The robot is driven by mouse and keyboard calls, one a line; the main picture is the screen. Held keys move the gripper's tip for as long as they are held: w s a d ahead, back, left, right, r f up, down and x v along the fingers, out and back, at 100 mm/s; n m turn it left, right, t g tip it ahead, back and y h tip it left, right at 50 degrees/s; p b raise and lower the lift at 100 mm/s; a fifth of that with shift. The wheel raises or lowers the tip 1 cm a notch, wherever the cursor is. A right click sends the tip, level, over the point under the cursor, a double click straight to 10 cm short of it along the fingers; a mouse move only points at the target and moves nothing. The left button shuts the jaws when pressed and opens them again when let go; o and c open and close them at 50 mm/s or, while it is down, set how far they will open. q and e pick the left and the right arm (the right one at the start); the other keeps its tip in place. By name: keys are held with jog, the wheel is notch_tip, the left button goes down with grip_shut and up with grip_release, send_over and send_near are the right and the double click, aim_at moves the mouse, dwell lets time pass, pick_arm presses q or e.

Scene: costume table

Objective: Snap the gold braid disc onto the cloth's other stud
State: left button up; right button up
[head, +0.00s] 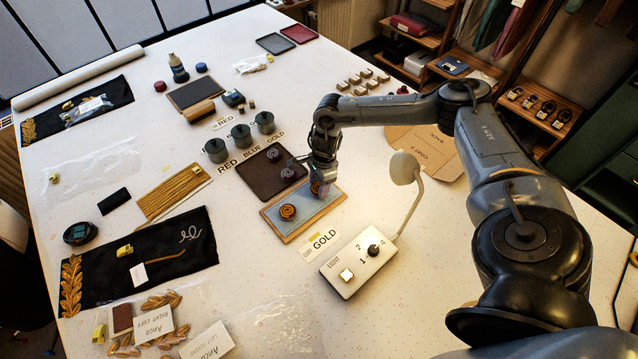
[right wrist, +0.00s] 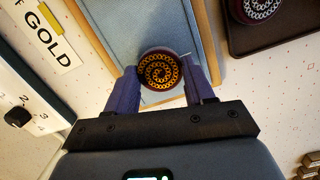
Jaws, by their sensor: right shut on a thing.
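The blue cloth (head: 302,208) lies in a wooden frame near the table's middle; it also shows in the right wrist view (right wrist: 130,22). One gold braid disc (head: 288,212) sits on its left part. My right gripper (head: 319,190) is over the cloth's right end. In the right wrist view its purple fingers (right wrist: 161,88) are shut on a round gold braid disc (right wrist: 158,71) with a dark rim. This disc is over the cloth near a frame edge; I cannot tell whether it touches. No bare stud shows. My left gripper is out of view.
A dark brown tray (head: 262,182) with grey-purple discs lies just behind the cloth. Three grey pots (head: 241,135) stand farther back.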

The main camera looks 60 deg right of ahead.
pick_arm(q)
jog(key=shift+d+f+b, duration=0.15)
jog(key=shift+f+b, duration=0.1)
jog(key=shift+b, duration=0.05)
pick_arm(e)
jog(key=shift+f, duration=0.4)
jog(key=o, duration=1.4)
jog(key=shift+r, duration=0.1)
pick_arm(q)
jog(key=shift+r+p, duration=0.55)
jog(key=shift+p, duration=0.05)
pick_arm(e)
jog(key=shift+r, duration=0.6)
jog(key=shift+r+p, duration=1.8)
jog(key=shift+r, duration=0.55)
jog(key=shift+r+p, duration=0.7)
jog(key=shift+r, duration=0.3)
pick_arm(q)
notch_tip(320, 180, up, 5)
